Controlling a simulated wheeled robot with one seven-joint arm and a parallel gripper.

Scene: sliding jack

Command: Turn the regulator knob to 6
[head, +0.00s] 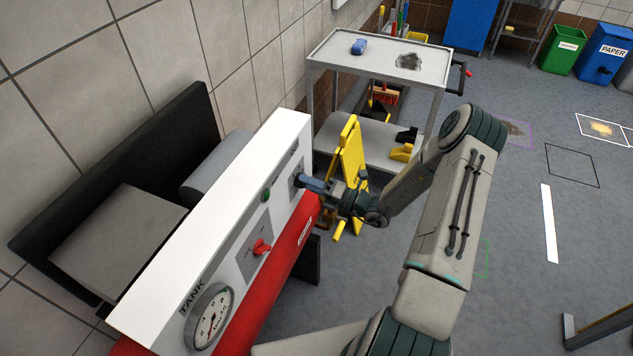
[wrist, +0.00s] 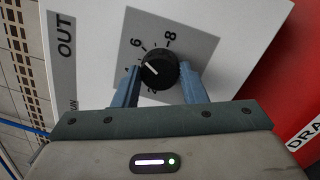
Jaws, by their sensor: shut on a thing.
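The black round regulator knob (wrist: 158,70) sits on a grey dial plate (wrist: 195,45) on the white panel. Its white pointer line aims to the upper left, a little below the printed 6 (wrist: 136,43). The 8 (wrist: 170,38) is further right. Lower numbers are partly hidden by the fingers. My gripper (wrist: 160,78) is shut on the knob, one blue-grey finger on each side. In the head view my gripper (head: 305,184) is at the far end of the white panel (head: 225,215) and hides the knob.
The panel also carries a red switch (head: 261,247), a green button (head: 265,195) and a tank gauge (head: 210,315). A red tank (head: 290,245) runs below it. A yellow folding sign (head: 352,150) and a grey trolley (head: 380,62) stand close behind my gripper.

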